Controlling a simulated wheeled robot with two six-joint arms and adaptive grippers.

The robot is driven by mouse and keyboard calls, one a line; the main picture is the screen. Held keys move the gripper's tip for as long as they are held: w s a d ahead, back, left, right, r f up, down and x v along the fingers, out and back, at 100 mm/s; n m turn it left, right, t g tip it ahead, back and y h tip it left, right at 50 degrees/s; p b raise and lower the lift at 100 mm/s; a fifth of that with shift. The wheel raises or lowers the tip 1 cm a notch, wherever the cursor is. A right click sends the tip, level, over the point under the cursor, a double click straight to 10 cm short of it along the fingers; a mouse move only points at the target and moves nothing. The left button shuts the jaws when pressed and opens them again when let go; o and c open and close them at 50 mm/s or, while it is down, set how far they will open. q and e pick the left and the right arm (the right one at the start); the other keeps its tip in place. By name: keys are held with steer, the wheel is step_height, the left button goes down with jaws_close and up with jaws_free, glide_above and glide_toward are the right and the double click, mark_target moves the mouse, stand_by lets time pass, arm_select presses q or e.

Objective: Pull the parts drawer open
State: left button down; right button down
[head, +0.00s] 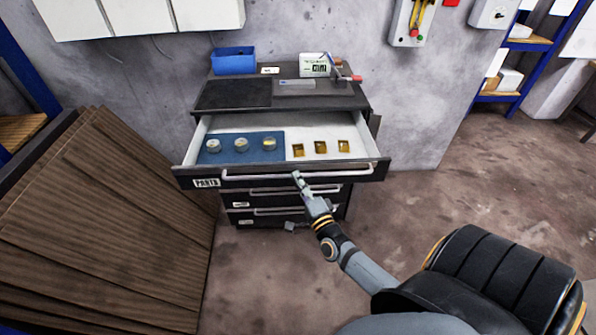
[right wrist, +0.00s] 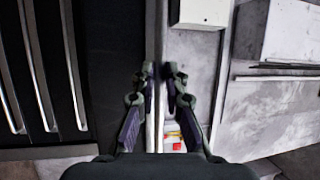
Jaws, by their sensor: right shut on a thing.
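The parts drawer (head: 374,171) is the top drawer of a dark cabinet and carries a PARTS label at its front left. It stands pulled well out, its inside showing from above. Its long silver handle (head: 255,176) runs across the front. My right gripper (head: 297,177) is shut on this handle, a little right of its middle, and also shows in the right wrist view (right wrist: 160,72). Inside the drawer, three round metal parts lie on a blue mat (head: 227,157) and three brass-coloured square parts (head: 320,147) lie on the pale liner. My left gripper is not in view.
The lower drawers (head: 285,192) are shut. On the cabinet top (head: 335,103) are a blue bin (head: 234,61), a dark mat (head: 233,93) and a white box (head: 314,65). Brown boards (head: 110,215) lean close at the left. The floor (head: 470,205) at the right is clear.

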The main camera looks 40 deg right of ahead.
steer(key=shift+s+a, duration=0.35)
steer(key=shift+s, duration=0.25)
steer(key=shift+s+a, duration=0.35)
steer(key=shift+s, duration=0.25)
steer(key=c, duration=1.4)
jaws_free()
steer(key=v, duration=1.2)
